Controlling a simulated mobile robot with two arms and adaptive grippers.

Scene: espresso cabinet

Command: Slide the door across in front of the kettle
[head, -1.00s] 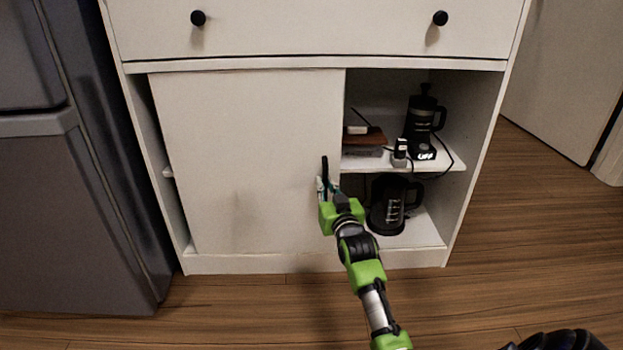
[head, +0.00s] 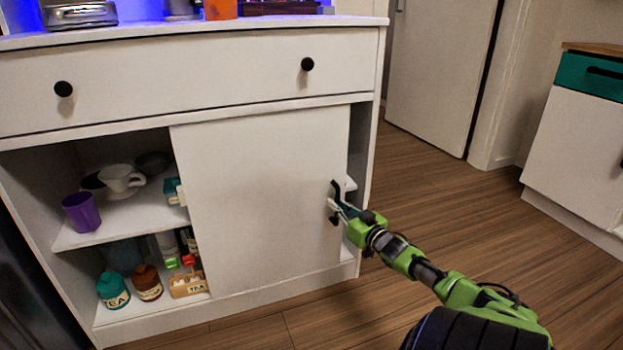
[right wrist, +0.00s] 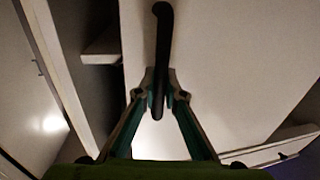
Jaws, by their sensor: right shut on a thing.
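The white sliding door (head: 260,190) covers the right part of the cabinet's lower opening. Its black handle (head: 336,187) is near the door's right edge. My right gripper (head: 338,208) is shut on this handle. In the right wrist view the fingertips (right wrist: 160,95) close around the dark handle bar (right wrist: 162,45), with the pale door behind. The kettle is not visible; the door hides most of the right side. A narrow strip of the opening shows right of the door. My left gripper is not in view.
The left side of the cabinet is open, with a purple cup (head: 81,212), a white cup (head: 121,179), a teal jar (head: 113,290) and a brown jar (head: 147,283) on its shelves. A drawer (head: 190,77) is above. Wooden floor (head: 450,210) is clear to the right.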

